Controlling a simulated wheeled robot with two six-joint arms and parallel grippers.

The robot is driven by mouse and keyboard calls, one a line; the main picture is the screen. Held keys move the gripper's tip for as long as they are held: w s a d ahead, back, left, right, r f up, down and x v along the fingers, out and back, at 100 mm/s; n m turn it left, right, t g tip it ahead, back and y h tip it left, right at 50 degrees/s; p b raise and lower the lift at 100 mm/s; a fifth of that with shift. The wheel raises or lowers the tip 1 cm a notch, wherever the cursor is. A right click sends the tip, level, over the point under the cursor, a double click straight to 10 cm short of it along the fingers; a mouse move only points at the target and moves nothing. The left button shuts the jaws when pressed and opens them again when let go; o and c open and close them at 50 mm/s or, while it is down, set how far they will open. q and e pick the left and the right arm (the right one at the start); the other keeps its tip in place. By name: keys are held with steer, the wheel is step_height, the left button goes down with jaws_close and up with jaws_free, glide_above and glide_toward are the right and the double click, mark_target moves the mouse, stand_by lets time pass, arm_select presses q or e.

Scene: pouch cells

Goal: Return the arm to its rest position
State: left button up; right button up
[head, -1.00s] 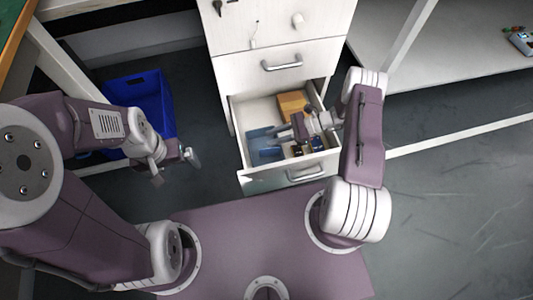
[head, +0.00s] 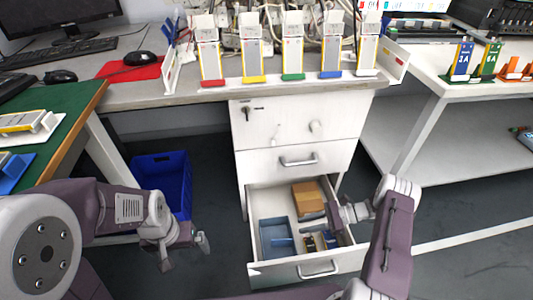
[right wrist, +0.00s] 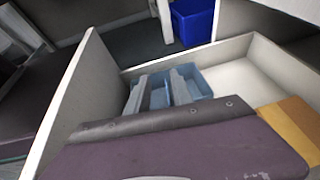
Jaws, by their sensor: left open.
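My left gripper (head: 190,243) hangs over the floor left of the drawer unit, open and empty. My right gripper (head: 337,214) is above the right part of the open drawer (head: 262,270). In the right wrist view its two fingers (right wrist: 158,92) stand apart with nothing seen between them, in front of a blue tray (right wrist: 198,80). The head view shows the blue tray (head: 268,232) in the drawer's left part. A brown box (head: 308,197) lies at the back right, and small dark items (head: 318,242) lie near the front, partly covered by the gripper.
The drawer's front panel and handle (head: 318,270) stick out below my right gripper. A desk (head: 210,92) with several coloured-base holders is above. A blue bin (head: 165,178) stands on the floor at left. A white shelf (head: 400,145) is at right.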

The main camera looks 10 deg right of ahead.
steer(key=w+a+r+n+g+h+p, duration=0.1)
steer(key=w+a+r+n+p, duration=0.15)
steer(key=r, duration=0.65)
steer(key=w+a+r+n+g+h+p, duration=0.1)
steer(key=w+a+r+n+p, duration=0.2)
steer(key=r, duration=0.6)
steer(key=s+a+r+n+g+h, duration=0.1)
steer(key=s+a+r+n+h, duration=0.35)
steer(key=s+r, duration=0.3)
steer(key=s+d+n+t+h+p, duration=0.25)
steer(key=s+d+n+h, duration=0.5)
steer(key=s, duration=0.55)
step_height(320, 180, up, 38)
steer(key=w+n+p, duration=0.1)
steer(key=w+p, duration=0.1)
steer(key=p, duration=3.6)
steer(key=shift+w+r+y, duration=0.2)
steer(key=shift+w+y, duration=0.1)
steer(key=shift+y, duration=0.1)
